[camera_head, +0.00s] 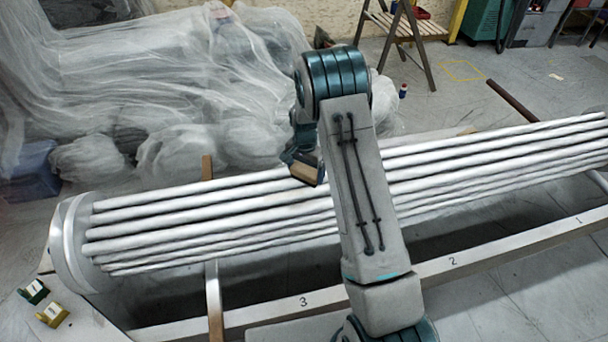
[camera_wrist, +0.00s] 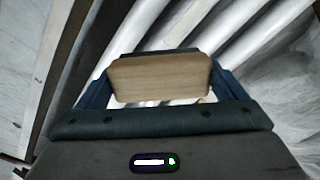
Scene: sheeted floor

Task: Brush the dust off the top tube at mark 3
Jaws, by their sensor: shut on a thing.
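A bundle of long pale tubes (camera_head: 190,215) lies across the head view, whitish on top with dark gaps between. The top tube (camera_head: 150,199) runs along its far side. The mark 3 (camera_head: 304,301) is on the pale front rail. My gripper (camera_head: 303,166) is over the far side of the bundle, left of my arm link. It is shut on a wooden block, likely the brush (camera_head: 304,173). In the wrist view the brush (camera_wrist: 160,80) sits between the blue fingers, with tubes (camera_wrist: 235,45) beyond. Its bristles are hidden, and I cannot tell whether it touches a tube.
The rail also bears mark 2 (camera_head: 452,261) and mark 1 (camera_head: 578,220). Clear sheeting (camera_head: 150,70) covers things behind the bundle. A wooden trestle (camera_head: 405,35) stands at the back. Two small labelled blocks, green (camera_head: 33,292) and yellow (camera_head: 52,314), lie at lower left.

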